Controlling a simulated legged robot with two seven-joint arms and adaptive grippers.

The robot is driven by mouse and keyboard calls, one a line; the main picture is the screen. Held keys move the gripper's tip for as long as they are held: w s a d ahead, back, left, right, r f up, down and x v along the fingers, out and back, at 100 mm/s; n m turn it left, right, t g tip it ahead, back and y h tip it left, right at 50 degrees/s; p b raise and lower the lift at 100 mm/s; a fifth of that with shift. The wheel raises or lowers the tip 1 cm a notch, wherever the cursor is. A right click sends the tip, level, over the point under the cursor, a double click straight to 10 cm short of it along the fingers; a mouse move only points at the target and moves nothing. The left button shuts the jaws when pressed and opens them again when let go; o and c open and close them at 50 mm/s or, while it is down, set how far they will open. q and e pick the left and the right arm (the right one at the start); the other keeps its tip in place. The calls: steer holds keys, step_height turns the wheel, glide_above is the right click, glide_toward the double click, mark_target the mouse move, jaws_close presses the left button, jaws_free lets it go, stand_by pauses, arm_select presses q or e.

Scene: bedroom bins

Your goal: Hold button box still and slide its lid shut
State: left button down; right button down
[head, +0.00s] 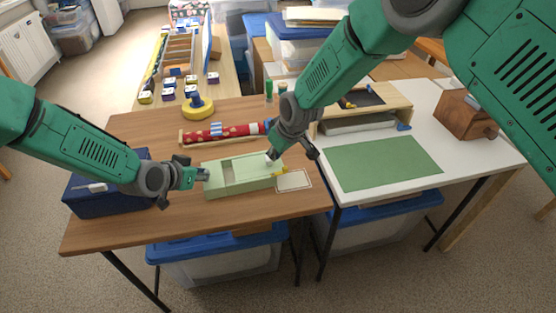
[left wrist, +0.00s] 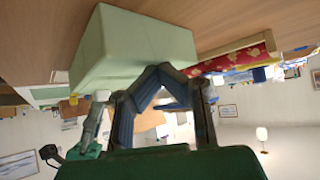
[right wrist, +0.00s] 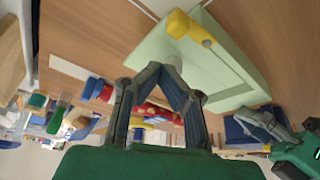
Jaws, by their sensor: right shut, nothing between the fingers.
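The pale green button box (head: 243,188) lies on the brown table. A gap shows in its top left of centre; a pale green panel that looks like the lid (head: 257,166) covers the right part. A yellow piece is at the box's right end, and it shows large in the right wrist view (right wrist: 190,28). My left gripper (head: 203,175) is shut at the box's left end; the left wrist view shows its tips by the box wall, contact unclear. My right gripper (head: 271,156) is shut and empty, its tips close by the box's right end near the yellow piece.
A white card (head: 293,181) lies just right of the box. A red patterned roll (head: 222,133) lies behind it, with a yellow ring (head: 198,106) further back. A dark blue box (head: 88,200) stands at the left. A green mat (head: 385,162) lies on the white table.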

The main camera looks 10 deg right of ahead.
mark_target(270, 159)
arm_select(q)
steer(key=shift+s+a+f, duration=0.1)
steer(key=shift+s+f, duration=0.15)
steer(key=shift+f, duration=0.1)
arm_select(e)
steer(key=shift+s+a+f, duration=0.1)
steer(key=shift+s+a, duration=0.05)
steer(key=shift+a, duration=1.3)
stand_by(0.4)
steer(key=shift+d+r, duration=0.6)
steer(key=shift+d, duration=0.15)
steer(key=shift+r, duration=3.5)
